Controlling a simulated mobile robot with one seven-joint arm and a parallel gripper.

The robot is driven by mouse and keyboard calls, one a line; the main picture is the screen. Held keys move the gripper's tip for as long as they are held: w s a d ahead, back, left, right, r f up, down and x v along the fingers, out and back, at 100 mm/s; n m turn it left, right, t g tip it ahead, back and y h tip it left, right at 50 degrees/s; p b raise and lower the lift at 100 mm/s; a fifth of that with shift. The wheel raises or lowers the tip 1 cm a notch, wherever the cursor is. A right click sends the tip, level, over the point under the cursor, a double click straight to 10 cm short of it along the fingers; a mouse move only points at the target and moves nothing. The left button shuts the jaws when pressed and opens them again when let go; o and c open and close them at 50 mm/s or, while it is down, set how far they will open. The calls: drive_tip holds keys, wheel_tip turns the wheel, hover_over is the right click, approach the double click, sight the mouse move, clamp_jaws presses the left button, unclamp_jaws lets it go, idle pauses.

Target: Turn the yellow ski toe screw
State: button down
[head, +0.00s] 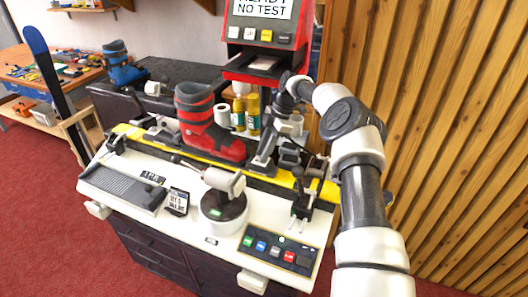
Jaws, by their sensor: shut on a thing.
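The yellow ski (292,184) lies lengthwise across the bench. A red and black ski boot (205,118) stands upright on it, toe pointing right. A dark grey toe piece (264,153) sits at the boot's toe. The toe screw is too small or hidden to make out. My arm comes in from the right and bends down over the ski. My gripper (273,127) is low at the toe piece, just right of the boot toe. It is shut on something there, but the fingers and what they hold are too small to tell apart.
A red test machine (265,62) reading "NO TEST" stands behind. Yellow bottles (253,117) and a white roll (222,115) are close behind the boot. A round turntable device (223,206) and a button panel (281,254) are in front. A wooden slat wall (450,120) is at right.

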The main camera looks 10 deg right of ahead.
drive_tip(key=c, duration=1.5)
unclamp_jaws()
drive_tip(key=v, duration=0.7)
drive_tip(key=shift+d+r, duration=0.1)
drive_tip(key=shift+r, duration=0.15)
